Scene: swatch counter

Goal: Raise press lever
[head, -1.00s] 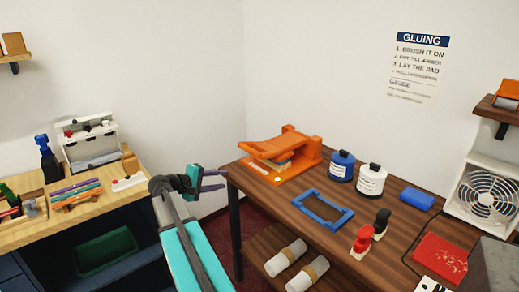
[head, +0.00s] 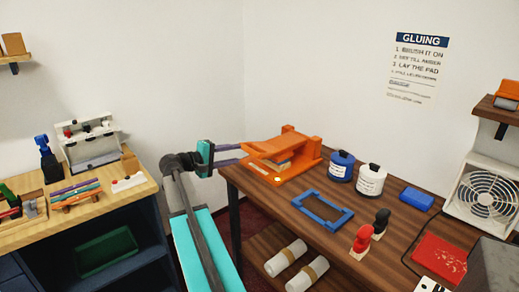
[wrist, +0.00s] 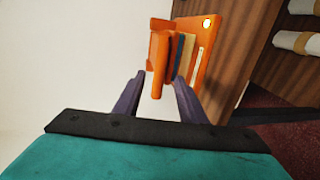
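The orange press (head: 299,160) stands at the back left of the dark wooden counter. Its lever (head: 265,150) is a flat orange plate, low over a stack of pads, and its front end points toward my gripper (head: 241,154). In the wrist view the lever (wrist: 160,62) shows edge-on, and its near end lies between the two dark fingertips of my gripper (wrist: 161,80). The fingers are apart with a gap on both sides of the lever; I cannot tell whether they touch it. The pads (wrist: 180,55) show beside the lever.
A blue frame (head: 345,216), two bottles (head: 341,166), red and black stamps (head: 362,238) and a blue block (head: 416,199) are on the counter (head: 285,205). White rolls (head: 286,257) lie on its lower shelf. A wooden bench (head: 135,188) stands left.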

